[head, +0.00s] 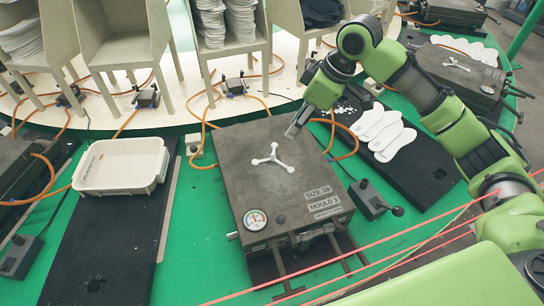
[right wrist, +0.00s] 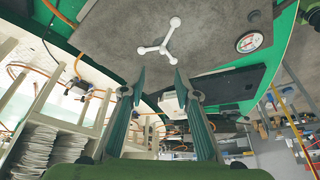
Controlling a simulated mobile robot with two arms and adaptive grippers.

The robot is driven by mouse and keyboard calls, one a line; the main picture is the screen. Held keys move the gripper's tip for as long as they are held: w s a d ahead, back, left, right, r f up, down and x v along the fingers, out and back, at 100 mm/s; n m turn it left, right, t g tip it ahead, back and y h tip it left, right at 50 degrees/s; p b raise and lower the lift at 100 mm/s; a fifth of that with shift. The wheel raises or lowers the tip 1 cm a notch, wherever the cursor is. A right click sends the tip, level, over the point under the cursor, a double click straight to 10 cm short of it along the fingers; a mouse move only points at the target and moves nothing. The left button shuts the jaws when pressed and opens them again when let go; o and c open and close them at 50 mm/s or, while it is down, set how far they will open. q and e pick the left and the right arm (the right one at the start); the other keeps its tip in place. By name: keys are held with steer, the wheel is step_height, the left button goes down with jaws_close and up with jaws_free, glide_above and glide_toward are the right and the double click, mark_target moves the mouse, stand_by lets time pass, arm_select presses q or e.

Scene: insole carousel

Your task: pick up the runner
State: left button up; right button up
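The runner (head: 273,157) is a small white three-armed piece with rounded ends. It lies flat on top of the grey mould box (head: 240,185), which is labelled size 38, mould 3. My right gripper (head: 293,131) is above the far right part of the box, a short way behind and right of the runner. In the right wrist view, the runner (right wrist: 160,45) shows beyond the two fingertips of the right gripper (right wrist: 160,80). The fingers are apart with nothing between them. My left gripper is not in view.
A white tray (head: 122,166) stands on a dark board to the left. White insoles (head: 381,132) lie on a dark board to the right. A gauge (head: 255,219) sits on the box's front corner. Orange hoses and a small lever box (head: 368,199) are close by.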

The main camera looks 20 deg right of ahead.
steer(key=p, duration=0.1)
glide_above(274, 154)
steer(key=s+d, duration=0.1)
steer(key=d, duration=0.1)
steer(key=f, duration=0.7)
steer(key=shift+s+d+f, duration=0.15)
steer(key=shift+d, duration=0.05)
steer(key=p+x, duration=0.1)
steer(key=x, duration=0.1)
steer(key=p+x, duration=0.1)
steer(key=x, duration=0.1)
steer(key=shift+a+f, duration=0.25)
steer(key=shift+a, duration=0.15)
steer(key=shift+f, duration=0.3)
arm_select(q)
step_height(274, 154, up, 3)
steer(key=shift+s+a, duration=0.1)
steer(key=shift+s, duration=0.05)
arm_select(e)
steer(key=c, duration=0.8)
